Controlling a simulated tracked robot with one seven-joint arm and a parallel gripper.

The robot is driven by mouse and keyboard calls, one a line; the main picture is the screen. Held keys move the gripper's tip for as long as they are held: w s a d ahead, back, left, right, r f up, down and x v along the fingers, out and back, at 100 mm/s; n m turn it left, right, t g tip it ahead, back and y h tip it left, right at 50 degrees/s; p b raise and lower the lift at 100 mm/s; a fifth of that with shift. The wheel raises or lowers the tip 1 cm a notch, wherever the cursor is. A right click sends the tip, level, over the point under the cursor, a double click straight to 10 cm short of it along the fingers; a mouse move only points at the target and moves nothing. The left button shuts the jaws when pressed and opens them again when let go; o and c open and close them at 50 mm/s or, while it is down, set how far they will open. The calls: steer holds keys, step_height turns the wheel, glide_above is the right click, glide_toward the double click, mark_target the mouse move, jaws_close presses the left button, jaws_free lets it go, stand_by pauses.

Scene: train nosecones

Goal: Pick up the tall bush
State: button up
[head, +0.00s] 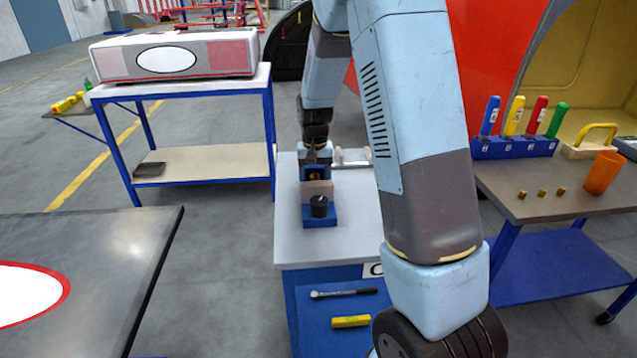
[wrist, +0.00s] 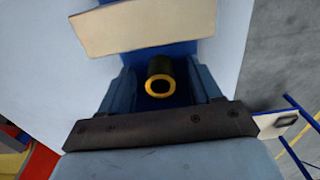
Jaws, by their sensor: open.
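A dark bush with a brass-coloured ring at its end (wrist: 160,86) stands between the two blue fingers of my gripper (wrist: 163,88) in the wrist view. Small gaps show on both sides of it. In the head view my gripper (head: 314,172) points down over the blue fixture (head: 320,222) on the white-topped bench, behind a pale beige block (head: 318,190). The block also shows at the top of the wrist view (wrist: 145,24). A black cylinder (head: 319,207) stands in front of the block. The bush's lower part is hidden.
The white bench top (head: 293,240) has clear room left of the fixture. A roller-like metal part (head: 352,156) lies behind it. A right-hand table (head: 530,208) holds screwdrivers, an orange cup (head: 603,173) and brass pieces.

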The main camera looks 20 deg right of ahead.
steer(key=c, duration=1.1)
steer(key=shift+r, duration=0.1)
